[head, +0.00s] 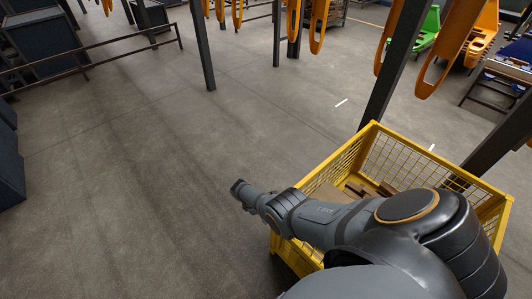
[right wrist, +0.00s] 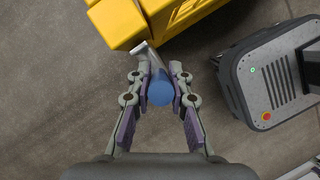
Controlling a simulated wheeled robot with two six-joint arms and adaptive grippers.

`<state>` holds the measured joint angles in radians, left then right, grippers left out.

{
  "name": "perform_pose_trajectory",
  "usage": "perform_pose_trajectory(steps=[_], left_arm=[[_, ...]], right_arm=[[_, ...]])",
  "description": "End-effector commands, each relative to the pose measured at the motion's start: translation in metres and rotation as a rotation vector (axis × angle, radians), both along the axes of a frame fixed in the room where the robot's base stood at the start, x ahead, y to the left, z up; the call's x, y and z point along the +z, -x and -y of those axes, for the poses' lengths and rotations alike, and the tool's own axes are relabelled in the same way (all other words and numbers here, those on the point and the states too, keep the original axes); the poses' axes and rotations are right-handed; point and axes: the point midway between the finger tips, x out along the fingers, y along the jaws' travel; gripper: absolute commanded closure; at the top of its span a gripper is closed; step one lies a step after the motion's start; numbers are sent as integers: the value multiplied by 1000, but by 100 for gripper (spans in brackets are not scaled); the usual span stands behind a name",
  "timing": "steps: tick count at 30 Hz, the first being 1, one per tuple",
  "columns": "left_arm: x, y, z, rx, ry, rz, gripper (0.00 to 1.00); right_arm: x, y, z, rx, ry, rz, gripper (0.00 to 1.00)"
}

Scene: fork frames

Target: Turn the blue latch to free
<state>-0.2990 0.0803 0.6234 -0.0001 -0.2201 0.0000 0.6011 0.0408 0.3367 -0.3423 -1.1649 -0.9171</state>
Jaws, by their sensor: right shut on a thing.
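The blue latch (right wrist: 161,94) shows in the right wrist view as a round blue end on a pale metal bar. The bar runs up to a yellow frame part (right wrist: 118,22). My right gripper (right wrist: 157,80) has its fingers closed on the latch from both sides. In the head view my right arm reaches across the yellow mesh crate (head: 330,160); the latch and the right gripper's fingers cannot be made out there. My left gripper is in neither view.
Brown boxes (head: 385,188) lie in the crate. Dark posts (head: 385,85) and hanging orange hooks (head: 319,25) stand behind it. A dark railing (head: 120,52) is at the far left. The floor (head: 130,170) left of the crate is clear.

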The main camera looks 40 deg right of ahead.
Motion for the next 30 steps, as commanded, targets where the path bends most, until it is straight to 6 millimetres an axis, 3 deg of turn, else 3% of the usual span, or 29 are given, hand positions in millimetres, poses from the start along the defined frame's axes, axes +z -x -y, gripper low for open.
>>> perform_pose_trajectory(steps=[8, 9, 14, 25, 30], left_arm=[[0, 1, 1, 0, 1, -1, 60], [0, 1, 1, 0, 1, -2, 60], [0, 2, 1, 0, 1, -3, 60], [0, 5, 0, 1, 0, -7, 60], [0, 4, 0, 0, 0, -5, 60]], right_arm=[[-1, 1, 0, 0, 0, -2, 100], [-1, 1, 0, 0, 0, -2, 80], [-1, 1, 0, 1, 0, -2, 58], [1, 0, -1, 0, 1, 0, 58], [13, -5, -5, 0, 2, 4, 58]])
